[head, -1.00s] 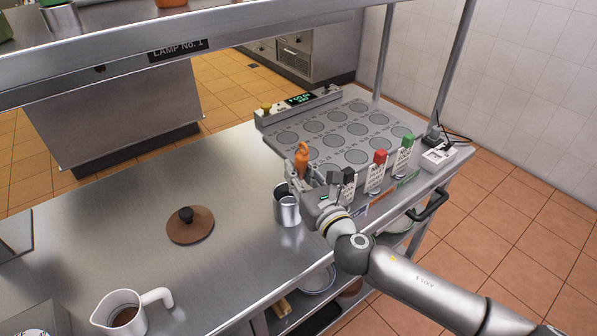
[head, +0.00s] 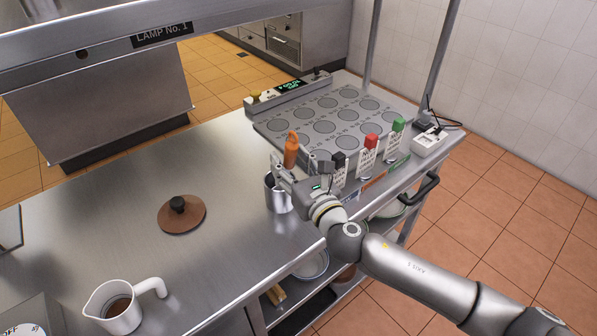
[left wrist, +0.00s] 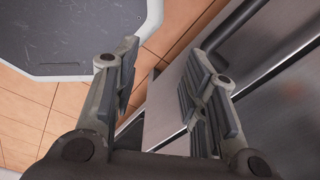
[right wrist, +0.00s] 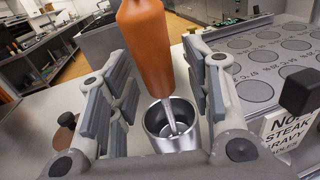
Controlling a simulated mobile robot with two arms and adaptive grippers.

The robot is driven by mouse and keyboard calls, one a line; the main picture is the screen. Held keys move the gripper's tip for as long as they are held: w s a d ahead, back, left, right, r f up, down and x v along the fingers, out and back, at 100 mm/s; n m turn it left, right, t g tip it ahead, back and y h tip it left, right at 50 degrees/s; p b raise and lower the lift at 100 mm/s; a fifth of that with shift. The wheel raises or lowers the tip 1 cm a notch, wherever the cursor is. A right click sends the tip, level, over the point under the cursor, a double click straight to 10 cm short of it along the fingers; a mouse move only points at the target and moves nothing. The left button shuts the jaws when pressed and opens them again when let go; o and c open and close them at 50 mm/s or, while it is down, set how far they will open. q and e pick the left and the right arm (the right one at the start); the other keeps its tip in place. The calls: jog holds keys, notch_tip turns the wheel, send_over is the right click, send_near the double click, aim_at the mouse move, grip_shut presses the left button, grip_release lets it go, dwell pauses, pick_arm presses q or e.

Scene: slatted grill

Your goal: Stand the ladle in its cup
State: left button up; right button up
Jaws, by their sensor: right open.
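The ladle (head: 291,150) has an orange handle and a steel shaft. It stands in the steel cup (head: 278,198), handle up. In the right wrist view the handle (right wrist: 148,50) rises between the fingers and the shaft runs down inside the cup (right wrist: 172,128), slightly tilted. The bowl end is hard to make out in the cup. My right gripper (head: 290,170) is open, its fingers on either side of the ladle with gaps to the handle. My left gripper (left wrist: 162,80) is open and empty in the left wrist view, above the floor beside steel furniture.
Behind is a grey panel with round spots (head: 325,127). A brown lid (head: 182,214) and a white jug (head: 120,308) are on the counter, left. The counter between is clear. A shelf (head: 150,40) hangs above.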

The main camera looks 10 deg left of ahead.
jog(key=v, duration=1.2)
jog(key=shift+w, duration=0.1)
